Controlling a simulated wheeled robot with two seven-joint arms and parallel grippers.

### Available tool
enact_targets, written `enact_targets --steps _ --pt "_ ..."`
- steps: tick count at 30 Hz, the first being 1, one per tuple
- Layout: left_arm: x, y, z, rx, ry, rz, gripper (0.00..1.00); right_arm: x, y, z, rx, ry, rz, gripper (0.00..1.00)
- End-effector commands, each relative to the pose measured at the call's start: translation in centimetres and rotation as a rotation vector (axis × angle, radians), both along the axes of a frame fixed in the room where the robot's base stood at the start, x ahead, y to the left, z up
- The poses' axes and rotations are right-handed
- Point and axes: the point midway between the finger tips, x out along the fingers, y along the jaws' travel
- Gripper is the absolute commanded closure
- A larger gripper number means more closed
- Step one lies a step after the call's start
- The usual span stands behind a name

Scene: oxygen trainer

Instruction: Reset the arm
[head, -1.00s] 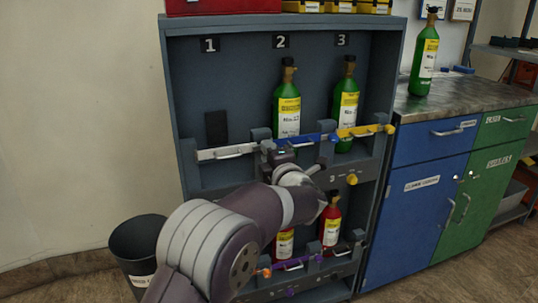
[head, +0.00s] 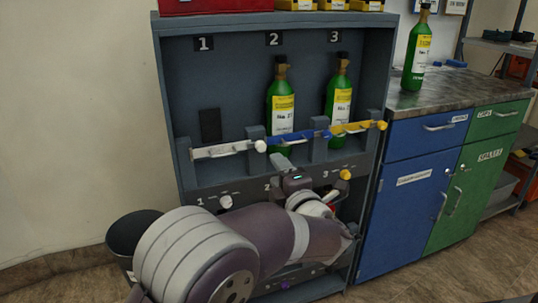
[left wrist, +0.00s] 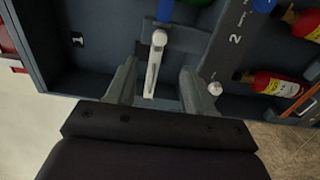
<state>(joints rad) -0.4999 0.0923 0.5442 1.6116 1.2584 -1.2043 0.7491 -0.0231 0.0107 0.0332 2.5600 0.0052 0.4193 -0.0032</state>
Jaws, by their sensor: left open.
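My left arm crosses the lower middle of the head view, with its gripper (head: 283,168) in front of the rack below bay 2. In the left wrist view the open jaws (left wrist: 158,84) stand apart on both sides of the white retaining bar (left wrist: 153,67). Contact cannot be told. In the head view the white bar (head: 222,151) lies across bay 1, with a white round end. A blue bar (head: 290,138) crosses bay 2 and a yellow bar (head: 357,127) bay 3. My right gripper is not in view.
The grey rack (head: 168,100) holds green bottles in bay 2 (head: 281,105) and bay 3 (head: 340,95); bay 1 is empty. Red bottles (left wrist: 275,86) show below in the wrist view. A blue and green cabinet (head: 405,205) stands right, a dark bin (head: 128,232) left.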

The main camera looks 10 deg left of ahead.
Motion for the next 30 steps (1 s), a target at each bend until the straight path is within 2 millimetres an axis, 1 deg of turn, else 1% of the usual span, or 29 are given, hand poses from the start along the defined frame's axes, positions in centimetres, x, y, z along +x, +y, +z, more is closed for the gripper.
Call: enact_targets --steps 1,3,6,15,17,19,20,21,22,23,24,26,27,29,30 --pt "-0.6 -0.6 0.2 -0.001 0.0 -0.004 0.47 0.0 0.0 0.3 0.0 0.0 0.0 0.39" --pt "-1.3 -1.0 0.1 -0.001 0.0 -0.002 0.47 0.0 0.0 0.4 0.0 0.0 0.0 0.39" --pt "-1.8 -1.2 0.0 -0.001 0.0 0.0 0.47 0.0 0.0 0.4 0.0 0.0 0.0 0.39" --pt "-1.8 -1.3 -0.2 0.014 0.017 -0.006 0.47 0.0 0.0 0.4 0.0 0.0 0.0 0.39" --pt "-1.1 -2.6 -1.0 0.046 0.082 -0.077 0.47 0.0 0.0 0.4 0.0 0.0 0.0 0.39" --pt "-0.2 -5.8 -3.5 0.16 0.223 -0.276 0.47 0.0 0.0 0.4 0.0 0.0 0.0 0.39" --pt "-0.2 -7.7 -4.9 0.24 0.305 -0.402 0.47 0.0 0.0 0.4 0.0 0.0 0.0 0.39" --pt "-1.0 -10.0 -7.4 0.371 0.435 -0.593 0.47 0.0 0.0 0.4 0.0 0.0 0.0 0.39" --pt "-2.3 -11.0 -9.6 0.479 0.542 -0.736 0.47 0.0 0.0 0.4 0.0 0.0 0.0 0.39" --pt "-3.9 -11.3 -11.8 0.588 0.651 -0.875 0.47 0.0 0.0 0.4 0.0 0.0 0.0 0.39" --pt "-6.5 -11.0 -14.5 0.712 0.785 -1.033 0.47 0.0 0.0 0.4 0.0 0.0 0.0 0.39" --pt "-10.3 -9.5 -17.4 0.845 0.947 -1.213 0.47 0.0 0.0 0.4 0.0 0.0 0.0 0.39" --pt "-12.6 -8.2 -18.8 0.908 1.038 -1.305 0.47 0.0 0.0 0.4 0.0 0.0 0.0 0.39" --pt "-15.7 -6.2 -20.3 0.977 1.153 -1.417 0.47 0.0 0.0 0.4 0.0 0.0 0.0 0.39" --pt "-17.6 -4.8 -21.1 1.01 1.224 -1.481 0.47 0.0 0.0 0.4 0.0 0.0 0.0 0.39"
